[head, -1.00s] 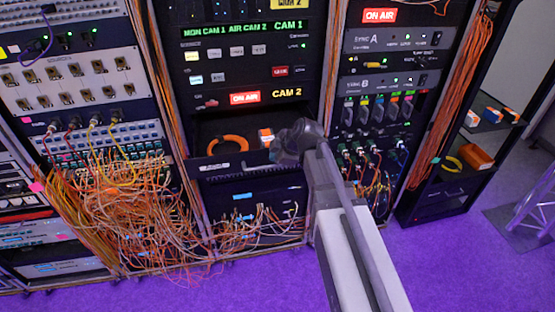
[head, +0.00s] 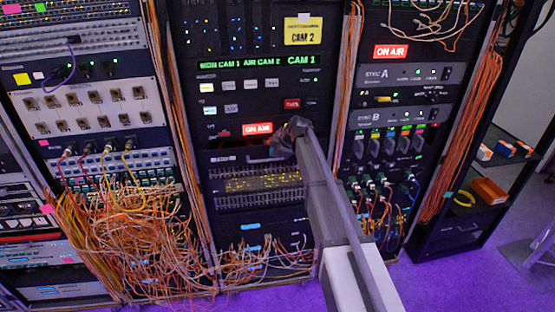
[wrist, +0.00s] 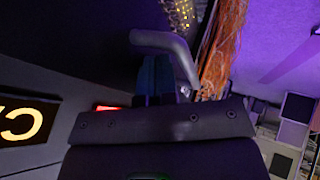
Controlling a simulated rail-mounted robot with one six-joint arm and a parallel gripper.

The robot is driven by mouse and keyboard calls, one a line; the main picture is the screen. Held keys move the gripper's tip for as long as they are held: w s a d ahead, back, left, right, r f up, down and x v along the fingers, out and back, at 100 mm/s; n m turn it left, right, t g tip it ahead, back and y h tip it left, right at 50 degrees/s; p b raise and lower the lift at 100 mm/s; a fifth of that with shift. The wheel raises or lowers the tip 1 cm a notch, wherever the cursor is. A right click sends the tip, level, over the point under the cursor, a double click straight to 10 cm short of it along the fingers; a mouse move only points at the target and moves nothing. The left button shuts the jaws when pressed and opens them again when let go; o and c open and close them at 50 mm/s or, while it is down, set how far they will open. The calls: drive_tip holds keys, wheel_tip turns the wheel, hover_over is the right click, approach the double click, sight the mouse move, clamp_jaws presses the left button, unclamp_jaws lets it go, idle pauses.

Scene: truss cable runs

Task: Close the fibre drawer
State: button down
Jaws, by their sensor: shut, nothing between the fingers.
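The fibre drawer (head: 228,157) is in the middle rack in the head view, below the ON AIR sign. Its dark front looks about level with the rack face, and its inside is hidden. A small remaining gap cannot be ruled out. In the wrist view, the grey bar handle (wrist: 165,43) crosses just beyond the fingertips. My gripper (wrist: 155,75) is shut and empty, close against the handle; I cannot tell whether it touches. In the head view my wrist covers the right end of the drawer front and hides the fingers.
A patch panel with yellow lights (head: 262,184) shows directly below the drawer. Tangled orange cables (head: 130,225) hang at the lower left. An orange cable bundle (head: 465,130) runs down the right rack. A shelf with an orange box (head: 488,191) stands at far right.

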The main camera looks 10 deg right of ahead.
drive_tip(key=shift+w, duration=0.4)
drive_tip(key=shift+r, duration=0.1)
